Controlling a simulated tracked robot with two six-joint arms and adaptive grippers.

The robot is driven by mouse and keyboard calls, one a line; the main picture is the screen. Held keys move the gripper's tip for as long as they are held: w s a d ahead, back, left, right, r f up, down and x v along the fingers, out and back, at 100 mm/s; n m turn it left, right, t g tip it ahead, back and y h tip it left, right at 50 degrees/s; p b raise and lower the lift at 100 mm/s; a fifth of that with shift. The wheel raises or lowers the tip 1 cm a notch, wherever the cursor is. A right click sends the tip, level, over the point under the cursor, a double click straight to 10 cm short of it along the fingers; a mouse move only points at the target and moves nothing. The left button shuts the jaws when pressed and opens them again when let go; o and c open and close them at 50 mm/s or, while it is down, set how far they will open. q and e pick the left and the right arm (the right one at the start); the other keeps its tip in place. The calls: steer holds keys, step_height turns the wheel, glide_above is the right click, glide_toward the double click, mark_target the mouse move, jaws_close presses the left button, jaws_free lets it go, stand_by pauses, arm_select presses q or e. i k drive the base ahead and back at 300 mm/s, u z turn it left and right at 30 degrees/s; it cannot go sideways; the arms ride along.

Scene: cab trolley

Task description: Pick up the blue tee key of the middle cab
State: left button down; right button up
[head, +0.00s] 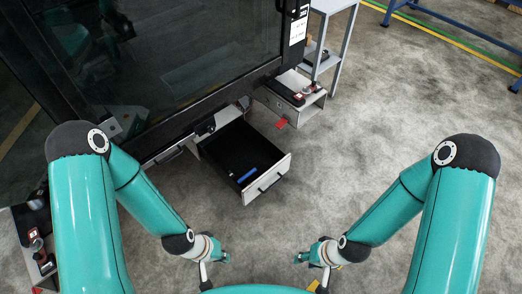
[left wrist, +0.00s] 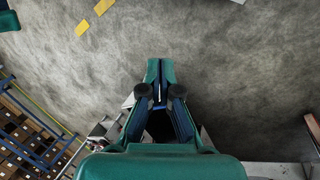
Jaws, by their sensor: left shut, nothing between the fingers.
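The middle cab is an open drawer (head: 217,160) with a dark inside and a pale front, below the dark glass panel in the head view. A small blue bar, which looks like the blue tee key (head: 247,175), lies in it near the front wall. My left gripper (head: 226,257) is in front of the drawer, apart from it and lower in the picture. In the left wrist view its fingers (left wrist: 160,68) are shut with nothing between them. My right gripper (head: 299,258) is to the right of it over the floor; its fingers are too small to judge.
A pale cab (head: 309,107) with dark and red items stands at the back right, below a grey shelf frame (head: 342,45). Red and dark items (head: 37,245) lie at the far left. A large dark glass panel (head: 180,60) rises behind the drawer. The floor at right is clear.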

mark_target(246, 177)
steer(key=u, duration=0.25)
steer(key=i, duration=1)
steer(key=z, duration=0.5)
